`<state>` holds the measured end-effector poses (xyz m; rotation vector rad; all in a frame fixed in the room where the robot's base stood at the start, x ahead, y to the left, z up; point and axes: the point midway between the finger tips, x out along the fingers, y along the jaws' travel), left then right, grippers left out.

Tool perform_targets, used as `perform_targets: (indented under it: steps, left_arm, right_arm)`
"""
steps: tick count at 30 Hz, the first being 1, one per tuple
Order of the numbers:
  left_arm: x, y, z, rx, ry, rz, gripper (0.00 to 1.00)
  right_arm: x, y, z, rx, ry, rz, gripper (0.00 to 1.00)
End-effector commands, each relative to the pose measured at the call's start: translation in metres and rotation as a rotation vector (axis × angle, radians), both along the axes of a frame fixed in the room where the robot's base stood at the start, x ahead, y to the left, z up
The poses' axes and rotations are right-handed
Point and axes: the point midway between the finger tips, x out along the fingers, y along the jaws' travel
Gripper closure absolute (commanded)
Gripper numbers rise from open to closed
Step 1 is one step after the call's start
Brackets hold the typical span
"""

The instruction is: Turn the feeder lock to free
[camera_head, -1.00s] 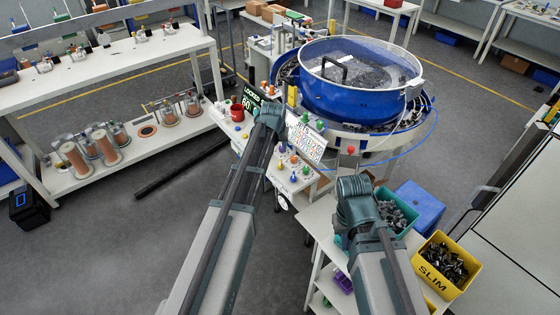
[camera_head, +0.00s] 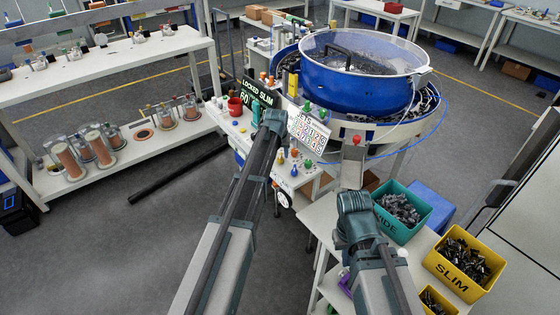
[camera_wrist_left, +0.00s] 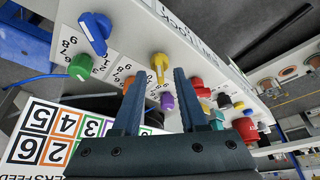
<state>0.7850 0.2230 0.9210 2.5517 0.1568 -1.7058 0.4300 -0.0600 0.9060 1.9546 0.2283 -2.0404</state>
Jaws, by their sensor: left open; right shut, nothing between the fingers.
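The feeder's control panel carries several coloured knobs. In the left wrist view are a blue lever-shaped knob (camera_wrist_left: 95,32), a green knob (camera_wrist_left: 80,67), a yellow knob (camera_wrist_left: 160,68), a purple knob (camera_wrist_left: 167,101) and a red knob (camera_wrist_left: 196,84). I cannot tell which is the feeder lock. A dark display (camera_head: 258,94) reads "LOCKED SLIM" in its top line. My left gripper (camera_head: 273,118) is over the panel; its open fingers (camera_wrist_left: 160,78) frame the yellow knob in the wrist view, apparently without holding it. My right gripper (camera_head: 356,202) is shut and empty, left of the teal bin.
The blue feeder bowl (camera_head: 355,85) stands behind the panel. A white number sign (camera_head: 308,131) is close right of my left gripper. A teal bin (camera_head: 427,220) and a yellow SLIM bin (camera_head: 486,292) are at right.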

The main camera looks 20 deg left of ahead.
Motion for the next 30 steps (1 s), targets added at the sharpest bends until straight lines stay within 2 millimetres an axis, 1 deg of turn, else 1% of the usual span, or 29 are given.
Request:
perform_targets:
  steps: [1,10,11,12,17,18,30]
  left_arm:
    - [0.0018,0.0003,-0.0056,0.0,0.0,0.0,0.57]
    - [0.0023,0.0004,-0.0051,0.0,0.0,0.0,0.57]
    - [0.0023,0.0004,-0.0051,0.0,0.0,0.0,0.61]
    - [0.0023,0.0004,-0.0051,0.0,0.0,0.0,0.68]
    - [0.0023,0.0003,-0.0051,0.0,0.0,0.0,0.97]
    - [0.0022,0.0003,-0.0051,0.0,0.0,0.0,1.0]
    - [0.0022,0.0,-0.0052,0.0,0.0,0.013,1.0]
  right_arm:
    - [0.0,0.0,-0.0056,0.0,0.0,0.0,1.0]
    - [0.0,0.0,-0.0051,0.0,0.0,0.0,1.0]
    - [-0.0001,0.0,-0.0051,0.0,0.0,0.0,1.0]
    - [0.0,0.0,-0.0051,0.0,0.0,0.0,1.0]
    - [0.0,0.0,-0.0051,0.0,0.0,0.0,1.0]
    - [0.0,0.0,-0.0051,0.0,0.0,0.0,1.0]
    - [0.0,0.0,-0.0052,0.0,0.0,0.0,1.0]
